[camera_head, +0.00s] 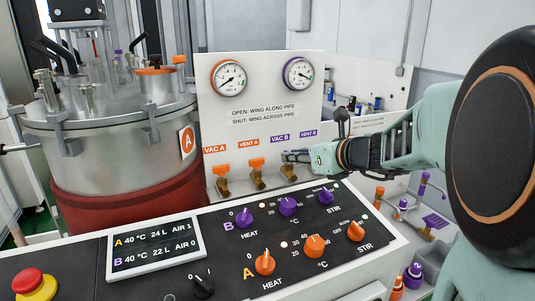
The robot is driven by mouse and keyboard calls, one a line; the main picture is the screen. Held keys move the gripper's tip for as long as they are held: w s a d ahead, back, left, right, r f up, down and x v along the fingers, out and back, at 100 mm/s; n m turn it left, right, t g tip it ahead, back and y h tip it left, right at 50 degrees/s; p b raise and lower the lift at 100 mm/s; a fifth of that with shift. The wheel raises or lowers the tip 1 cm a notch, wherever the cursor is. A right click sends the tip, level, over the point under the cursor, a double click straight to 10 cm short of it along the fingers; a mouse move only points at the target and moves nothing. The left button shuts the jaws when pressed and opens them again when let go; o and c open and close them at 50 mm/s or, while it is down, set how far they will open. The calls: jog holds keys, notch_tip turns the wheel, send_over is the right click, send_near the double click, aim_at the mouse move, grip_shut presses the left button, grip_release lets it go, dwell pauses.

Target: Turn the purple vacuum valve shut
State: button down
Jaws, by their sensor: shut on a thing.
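The purple vacuum valve stands under the purple VAC B label (280,138) on the white panel. Its brass body (289,173) shows below my gripper (291,157). My gripper reaches in from the right, with its fingers at the top of this valve, shut on its purple wing. The fingers hide the wing, so I cannot tell whether it lies along or across the pipe. The VENT B valve, right of it, is hidden behind my gripper. A purple-rimmed gauge (298,74) sits above on the panel.
Orange-winged VAC A (220,170) and VENT A (256,163) valves stand close on the left. A steel vessel (110,150) is further left. A black control panel (230,250) with purple and orange knobs and a red button (34,283) lies in front.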

jog(key=n+y, duration=0.1)
jog(key=n+g+y+p, duration=0.1)
jog(key=d+n+g+y+p, duration=0.1)
jog(key=shift+w+r, duration=0.1)
jog(key=shift+w, duration=0.15)
jog(key=n+g+p, duration=0.1)
jog(key=n+g+y+p, duration=0.2)
jog(key=p, duration=0.1)
jog(key=shift+w+r+n+g, duration=0.15)
jog(key=shift+w+n+g, duration=0.15)
jog(key=shift+g, duration=0.1)
jog(key=n+g+p, duration=0.1)
jog(key=p, duration=0.1)
jog(key=n+g+y+p, duration=0.1)
jog(key=p, duration=0.1)
jog(key=n+g+y+p, duration=0.1)
jog(key=p, duration=0.1)
jog(key=shift+w+d+n+g, duration=0.1)
jog(key=shift+w+n+g, duration=0.2)
jog(key=shift+n+g, duration=0.1)
jog(key=n+g+p, duration=0.3)
jog(key=p, duration=0.1)
jog(key=shift+w+g, duration=0.25)
jog(key=shift+g, duration=0.05)
jog(key=shift+f+n+g+p, duration=0.25)
jog(key=shift+n+g+p, duration=0.1)
jog(key=shift+n+g, duration=0.3)
jog(key=c, duration=1.8)
grip_release()
jog(key=shift+c, duration=0.2)
